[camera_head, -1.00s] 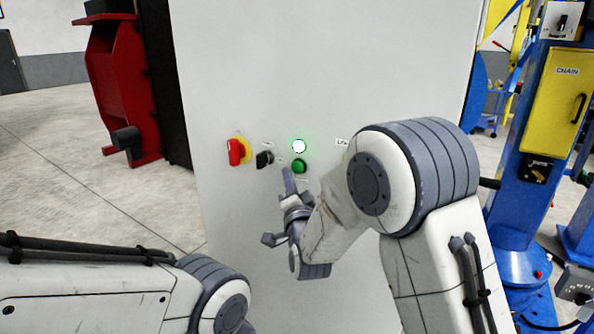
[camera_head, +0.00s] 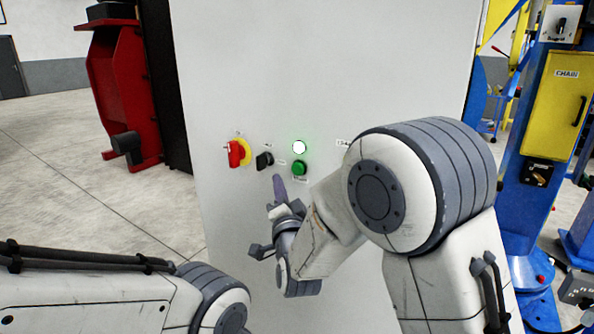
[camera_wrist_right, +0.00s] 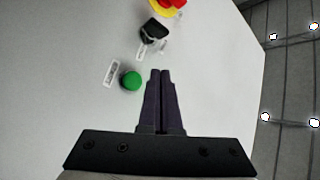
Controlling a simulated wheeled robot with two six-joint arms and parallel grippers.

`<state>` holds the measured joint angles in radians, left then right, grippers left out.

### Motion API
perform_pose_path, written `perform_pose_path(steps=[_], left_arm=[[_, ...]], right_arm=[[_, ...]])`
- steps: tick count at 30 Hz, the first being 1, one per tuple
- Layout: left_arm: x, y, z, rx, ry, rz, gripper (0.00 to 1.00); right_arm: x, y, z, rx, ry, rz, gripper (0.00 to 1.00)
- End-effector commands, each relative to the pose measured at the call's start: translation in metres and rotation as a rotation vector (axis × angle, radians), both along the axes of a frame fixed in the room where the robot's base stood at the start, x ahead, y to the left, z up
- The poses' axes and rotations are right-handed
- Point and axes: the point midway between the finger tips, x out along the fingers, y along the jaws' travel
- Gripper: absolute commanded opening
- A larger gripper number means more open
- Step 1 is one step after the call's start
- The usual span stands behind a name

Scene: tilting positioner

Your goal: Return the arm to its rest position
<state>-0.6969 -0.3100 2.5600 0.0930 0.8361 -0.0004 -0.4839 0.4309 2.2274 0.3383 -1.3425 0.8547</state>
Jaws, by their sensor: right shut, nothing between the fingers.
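My right gripper (camera_head: 278,186) is in front of the pale cabinet panel, below the black knob and to the lower left of the green button. In the right wrist view its two dark fingers (camera_wrist_right: 160,76) are closed together with nothing between them. The green button (camera_head: 300,168) shows to the left of the fingertips in the right wrist view (camera_wrist_right: 131,81), apart from them. A white lamp (camera_head: 299,147) glows with a green halo just above the button. My left arm shows at the lower left, but its gripper is outside the picture.
The cabinet (camera_head: 330,60) fills the middle. It carries a red and yellow switch (camera_head: 238,153) and a black knob (camera_head: 264,161). A red machine (camera_head: 112,85) stands on the left, blue and yellow equipment (camera_head: 556,100) on the right. Open floor (camera_head: 90,190) lies at left.

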Motion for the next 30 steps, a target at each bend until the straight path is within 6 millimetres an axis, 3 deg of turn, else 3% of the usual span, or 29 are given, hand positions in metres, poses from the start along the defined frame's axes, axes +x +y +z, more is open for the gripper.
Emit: perform_pose_path(steps=[7, 11, 15, 20, 27, 30], left_arm=[[0.000, 0.000, 0.003, 0.000, 0.000, 0.000, 0.50], [0.000, 0.000, 0.007, 0.000, 0.000, 0.000, 0.50], [0.000, 0.000, 0.011, 0.000, 0.000, 0.000, 0.50], [0.000, 0.000, 0.015, 0.000, 0.000, 0.000, 0.50], [0.000, 0.000, 0.021, 0.000, 0.000, 0.000, 0.50], [0.000, 0.000, 0.023, 0.000, 0.000, 0.000, 0.50]], right_arm=[[-0.010, 0.015, -0.010, -0.092, 0.120, 0.052, 0.00], [-0.037, 0.037, -0.033, -0.263, 0.309, 0.155, 0.00], [-0.088, 0.052, -0.064, -0.496, 0.517, 0.306, 0.00], [-0.165, 0.049, -0.096, -0.777, 0.728, 0.509, 0.00], [-0.292, 0.003, -0.122, -1.189, 0.984, 0.842, 0.00], [-0.332, -0.020, -0.125, -1.313, 1.057, 0.957, 0.00]])
